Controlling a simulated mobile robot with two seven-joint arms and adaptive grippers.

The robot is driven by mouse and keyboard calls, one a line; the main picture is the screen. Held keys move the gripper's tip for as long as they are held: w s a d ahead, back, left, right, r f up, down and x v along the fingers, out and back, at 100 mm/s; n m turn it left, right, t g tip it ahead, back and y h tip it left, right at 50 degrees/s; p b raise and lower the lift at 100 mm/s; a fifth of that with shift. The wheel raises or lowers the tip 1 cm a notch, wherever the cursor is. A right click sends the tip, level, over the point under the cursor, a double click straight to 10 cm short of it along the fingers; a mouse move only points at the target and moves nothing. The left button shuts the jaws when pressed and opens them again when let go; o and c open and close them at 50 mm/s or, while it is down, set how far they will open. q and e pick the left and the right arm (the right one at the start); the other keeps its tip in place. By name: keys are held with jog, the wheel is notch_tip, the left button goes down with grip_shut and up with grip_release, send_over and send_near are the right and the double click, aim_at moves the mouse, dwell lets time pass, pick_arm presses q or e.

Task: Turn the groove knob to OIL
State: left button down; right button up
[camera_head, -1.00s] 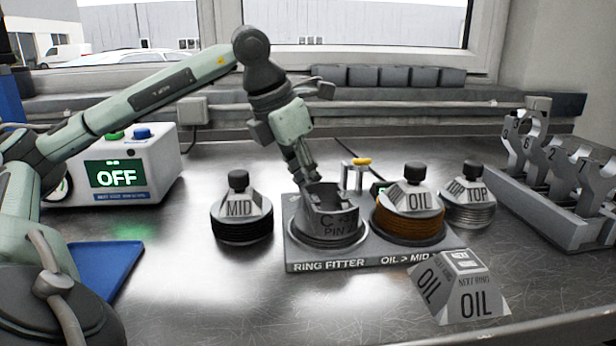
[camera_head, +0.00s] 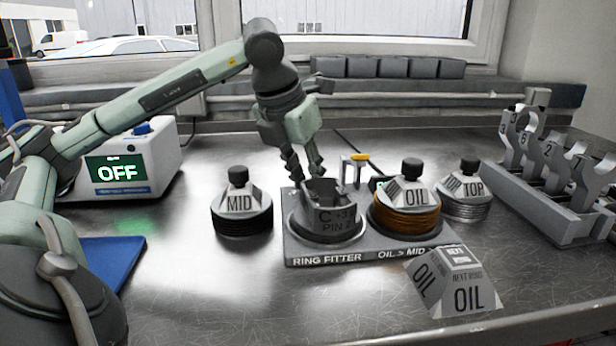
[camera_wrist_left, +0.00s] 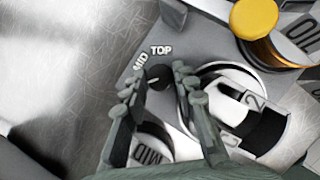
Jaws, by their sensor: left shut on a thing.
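The groove knob (camera_wrist_left: 160,76) is a small dark round knob on the grey ring fitter (camera_head: 300,258), with the words MID and TOP printed beside it. A pale mark on the knob points toward the lower left in the wrist view. My left gripper (camera_wrist_left: 157,80) is shut on the knob, one finger on each side. No OIL label shows beside the knob; a finger may cover it. In the head view my left gripper (camera_head: 308,176) reaches down behind the piston (camera_head: 335,222), which hides the knob. My right gripper is out of view.
A MID ring holder (camera_head: 240,205) stands left of the fitter, a copper OIL one (camera_head: 408,203) on it, and a TOP one (camera_head: 464,192) to the right. An OIL sign block (camera_head: 462,290) is in front. A rod rack (camera_head: 560,200) stands far right.

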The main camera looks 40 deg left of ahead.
aim_at(296, 205)
pick_arm(q)
jog(key=c, duration=1.2)
grip_release()
jog(key=v, duration=0.8)
jog(key=shift+a, duration=0.1)
